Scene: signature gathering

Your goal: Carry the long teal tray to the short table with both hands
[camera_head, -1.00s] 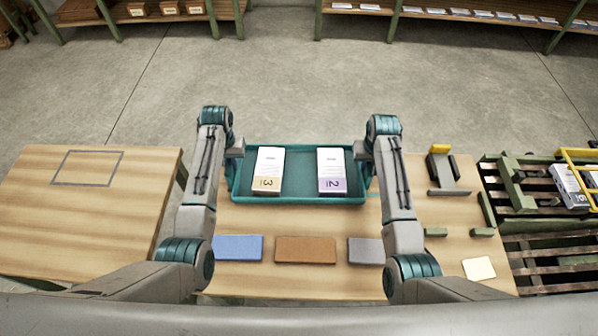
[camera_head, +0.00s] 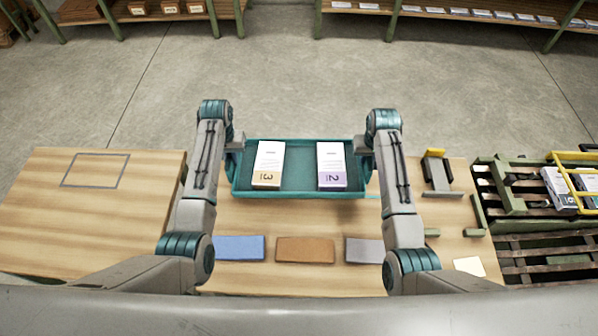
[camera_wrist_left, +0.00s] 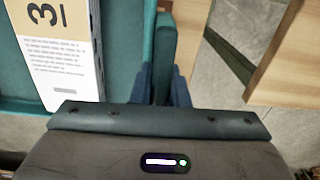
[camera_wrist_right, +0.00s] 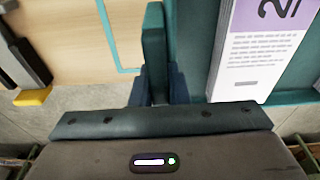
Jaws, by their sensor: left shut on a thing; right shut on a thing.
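The long teal tray (camera_head: 300,193) is held between my two grippers over the far edge of the middle table. It carries a white block of paper with a yellow band marked 3 (camera_head: 268,163) on its left and one with a purple band marked 2 (camera_head: 332,165) on its right. My left gripper (camera_head: 236,146) is shut on the tray's left end wall, which also shows in the left wrist view (camera_wrist_left: 163,50). My right gripper (camera_head: 364,146) is shut on its right end wall, seen in the right wrist view (camera_wrist_right: 155,40). The short table (camera_head: 110,215) with a grey outlined rectangle stands at the left.
The middle table (camera_head: 290,275) bears a blue pad (camera_head: 240,247), a brown pad (camera_head: 305,250), a grey pad (camera_head: 364,250) and a stand with a yellow top (camera_head: 438,175). A slatted pallet (camera_head: 545,250) is at the right. Open floor (camera_head: 300,80) lies beyond the tables.

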